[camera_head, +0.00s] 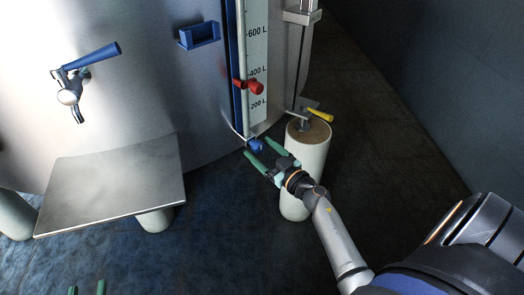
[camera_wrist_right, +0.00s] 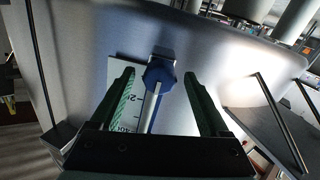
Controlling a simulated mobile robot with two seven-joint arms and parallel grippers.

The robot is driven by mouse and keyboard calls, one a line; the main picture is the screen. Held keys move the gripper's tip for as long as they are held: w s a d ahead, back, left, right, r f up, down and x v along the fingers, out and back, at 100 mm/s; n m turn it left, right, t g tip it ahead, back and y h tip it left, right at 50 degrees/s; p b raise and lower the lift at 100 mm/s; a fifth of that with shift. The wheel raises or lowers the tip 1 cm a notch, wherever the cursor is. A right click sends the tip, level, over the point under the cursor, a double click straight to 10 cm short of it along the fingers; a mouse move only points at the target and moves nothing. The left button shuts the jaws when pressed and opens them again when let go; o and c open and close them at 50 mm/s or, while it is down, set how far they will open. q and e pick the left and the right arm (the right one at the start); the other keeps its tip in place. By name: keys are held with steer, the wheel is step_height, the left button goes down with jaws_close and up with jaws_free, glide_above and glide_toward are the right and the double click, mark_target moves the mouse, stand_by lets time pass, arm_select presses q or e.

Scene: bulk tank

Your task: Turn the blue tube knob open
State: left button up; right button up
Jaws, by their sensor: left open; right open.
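The blue tube knob (camera_head: 256,145) is at the foot of the sight tube on the tank wall. In the right wrist view the blue knob (camera_wrist_right: 160,74) sits between the fingertips, with visible space on both sides. My right gripper (camera_head: 262,152) is open, its green fingers either side of the knob; I see no clear contact. The right wrist view shows its two fingers (camera_wrist_right: 158,82) spread apart. My left gripper (camera_head: 87,289) shows only as two separated green fingertips at the bottom left edge, far from the knob.
A red marker (camera_head: 250,86) sits on the litre scale (camera_head: 257,45) above the knob. A pale post (camera_head: 309,150) with a yellow-handled valve (camera_head: 320,115) stands close to the right gripper. A metal platform (camera_head: 115,185) and a blue-handled tap (camera_head: 92,57) are left. Dark floor is clear.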

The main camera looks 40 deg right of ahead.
jaws_close()
stand_by(0.6)
